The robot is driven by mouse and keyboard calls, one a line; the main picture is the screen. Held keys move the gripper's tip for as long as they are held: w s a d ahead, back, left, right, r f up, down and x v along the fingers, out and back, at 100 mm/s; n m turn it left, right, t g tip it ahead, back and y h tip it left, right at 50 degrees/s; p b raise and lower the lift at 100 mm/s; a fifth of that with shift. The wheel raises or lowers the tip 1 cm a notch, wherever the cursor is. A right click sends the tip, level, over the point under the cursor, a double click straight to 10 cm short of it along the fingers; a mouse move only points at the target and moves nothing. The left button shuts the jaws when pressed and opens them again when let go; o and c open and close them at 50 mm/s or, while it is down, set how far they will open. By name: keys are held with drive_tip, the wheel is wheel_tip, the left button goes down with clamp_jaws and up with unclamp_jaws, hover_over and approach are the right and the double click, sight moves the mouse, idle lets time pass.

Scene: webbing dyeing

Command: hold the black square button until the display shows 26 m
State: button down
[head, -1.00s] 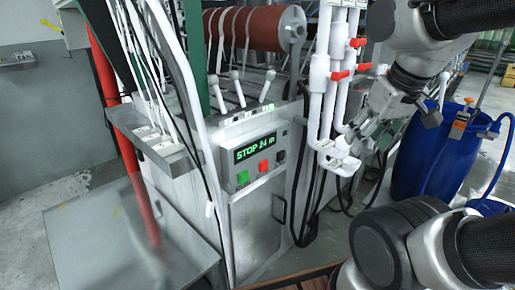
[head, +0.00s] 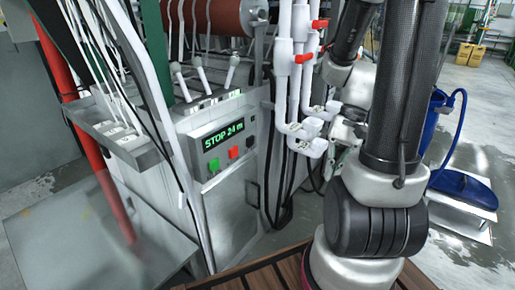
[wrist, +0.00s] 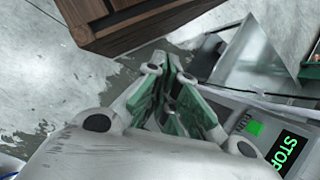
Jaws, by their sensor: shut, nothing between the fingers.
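The control panel (head: 224,150) is on the front of the grey machine. Its display (head: 223,136) reads STOP 24 m in green; STOP also shows on the display (wrist: 287,152) in the wrist view. The small black button (head: 250,141) sits to the right of the red button (head: 234,153) and the green button (head: 214,165). The green button (wrist: 256,128) shows in the wrist view, but I cannot make out the black one there. My gripper (wrist: 172,76) is shut and empty, apart from the panel.
White pipes (head: 284,85) with red valve handles (head: 304,57) stand just right of the panel. Black cables hang beside it. A blue barrel (head: 436,115) stands behind my arm. A wooden slatted platform (head: 262,280) lies in front. Floor shows at the right.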

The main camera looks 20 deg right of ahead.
sight(250, 141)
drive_tip(key=w+a+f+m+t+y, duration=0.5)
drive_tip(key=w+f+m+t+y, duration=0.35)
drive_tip(key=f+m, duration=0.45)
drive_tip(key=w+d+m+t+h, duration=0.2)
drive_tip(key=w+d+m+t, duration=0.1)
drive_tip(key=w, duration=0.5)
drive_tip(key=w+d+m+t+h, duration=0.2)
drive_tip(key=w+d+m+t, duration=0.2)
drive_tip(key=w+m+t, duration=0.2)
drive_tip(key=w, duration=0.2)
drive_tip(key=shift+w+d+f+t, duration=0.2)
drive_tip(key=shift+w+t, duration=0.15)
drive_tip(key=shift+a, duration=0.1)
drive_tip(key=x, duration=1.4)
drive_tip(key=shift+f, duration=0.1)
